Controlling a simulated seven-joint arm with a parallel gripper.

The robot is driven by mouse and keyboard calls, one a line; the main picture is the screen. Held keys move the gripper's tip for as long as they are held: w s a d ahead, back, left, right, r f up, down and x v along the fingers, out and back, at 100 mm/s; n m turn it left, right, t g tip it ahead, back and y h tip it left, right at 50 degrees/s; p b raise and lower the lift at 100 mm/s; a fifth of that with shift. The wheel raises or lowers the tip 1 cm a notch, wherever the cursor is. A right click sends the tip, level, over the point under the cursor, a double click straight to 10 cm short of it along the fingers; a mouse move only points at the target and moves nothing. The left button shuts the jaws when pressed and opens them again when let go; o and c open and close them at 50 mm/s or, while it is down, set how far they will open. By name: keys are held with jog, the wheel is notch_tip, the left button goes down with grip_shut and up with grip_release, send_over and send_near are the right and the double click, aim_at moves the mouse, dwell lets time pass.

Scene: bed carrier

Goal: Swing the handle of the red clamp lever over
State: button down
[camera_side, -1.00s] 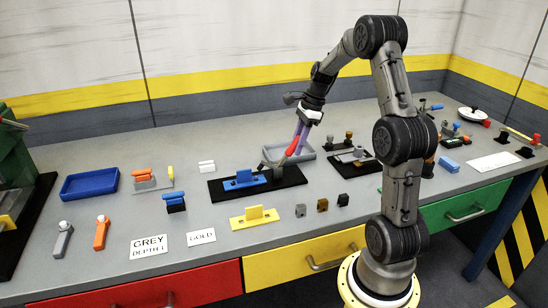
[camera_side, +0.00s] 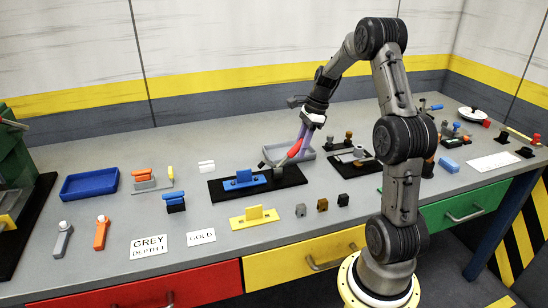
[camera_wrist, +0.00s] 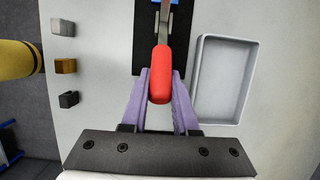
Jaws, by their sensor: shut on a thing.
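The red clamp lever handle (camera_side: 295,149) slants up and to the right from the dark clamp block (camera_side: 278,170) in the side view. In the wrist view the red handle (camera_wrist: 160,72) points toward my gripper, with its grey metal arm (camera_wrist: 164,28) running away at the top. My gripper (camera_side: 299,143) has purple fingers, one on each side of the handle, and is shut on it near its free end. The clamp sits on a black base plate (camera_side: 222,190), which also carries a blue block (camera_side: 245,178). The fingers partly hide the handle in the side view.
A grey tray (camera_wrist: 203,80) lies close to the right of the handle in the wrist view. Several small blocks, including a brown one (camera_wrist: 65,66), stand at the left. A yellow block (camera_side: 254,215) is in front of the black plate.

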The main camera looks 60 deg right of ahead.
jog(key=shift+s+d+f, duration=0.2)
jog(key=shift+s+f, duration=0.1)
jog(key=shift+f, duration=0.4)
jog(key=shift+s+d+f, duration=0.2)
jog(key=shift+f, duration=0.4)
jog(key=shift+s+d+f, duration=0.15)
jog(key=shift+f, duration=0.5)
jog(key=shift+s+f, duration=0.1)
jog(key=shift+f, duration=0.65)
